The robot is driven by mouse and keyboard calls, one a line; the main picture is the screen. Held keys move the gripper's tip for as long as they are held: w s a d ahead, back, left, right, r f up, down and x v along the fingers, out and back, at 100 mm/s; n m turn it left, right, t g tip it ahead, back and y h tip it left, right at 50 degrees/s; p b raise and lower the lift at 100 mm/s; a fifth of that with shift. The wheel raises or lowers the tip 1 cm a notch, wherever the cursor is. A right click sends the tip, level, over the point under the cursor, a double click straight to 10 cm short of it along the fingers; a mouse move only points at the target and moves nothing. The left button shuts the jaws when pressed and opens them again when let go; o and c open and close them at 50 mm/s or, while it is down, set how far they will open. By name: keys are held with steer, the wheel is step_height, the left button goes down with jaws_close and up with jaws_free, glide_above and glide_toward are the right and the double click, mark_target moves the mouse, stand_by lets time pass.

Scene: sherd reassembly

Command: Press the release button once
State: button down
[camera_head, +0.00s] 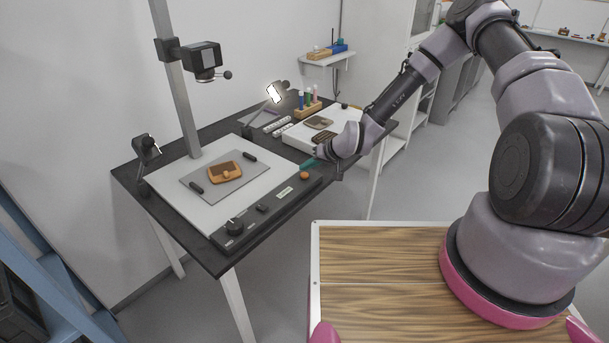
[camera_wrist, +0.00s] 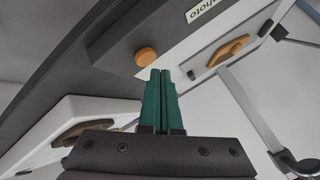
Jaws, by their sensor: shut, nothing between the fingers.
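The release button looks to be the round orange button (camera_head: 304,175) at the right end of the dark control strip (camera_head: 262,214) on the table. It also shows in the wrist view (camera_wrist: 146,56), just beyond the fingertips. My gripper (camera_head: 308,163) has green fingers, close together with nothing between them. In the wrist view my gripper (camera_wrist: 160,73) points toward the button. A small gap shows between tips and button in the picture; I cannot tell the exact height above it.
A white copy-stand board (camera_head: 165,183) holds a grey mat with an orange-brown sherd (camera_head: 225,172) and black bars. A column with a camera (camera_head: 203,60) rises behind it. A black knob (camera_head: 235,226) sits at the strip's near end.

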mark_target(308, 176)
steer(key=shift+r, duration=2.5)
steer(key=shift+d+r, duration=0.1)
steer(key=s+d+r+m+h, duration=0.1)
steer(key=s+d+r+h, duration=0.15)
steer(key=d+r, duration=0.85)
steer(key=s+d+r+h, duration=0.1)
steer(key=d+r+h, duration=0.2)
steer(key=d+r, duration=0.8)
steer(key=s+d+r+m+t, duration=0.1)
steer(key=s+d+r+m, duration=0.1)
steer(key=s+r, duration=0.9)
steer(key=s+d+r+m+t, duration=0.1)
steer(key=s+d+r+m, duration=0.1)
steer(key=s+r, duration=0.9)
steer(key=shift+s+r+m, duration=0.3)
steer(key=shift+r+m, duration=0.1)
steer(key=shift+m, duration=0.5)
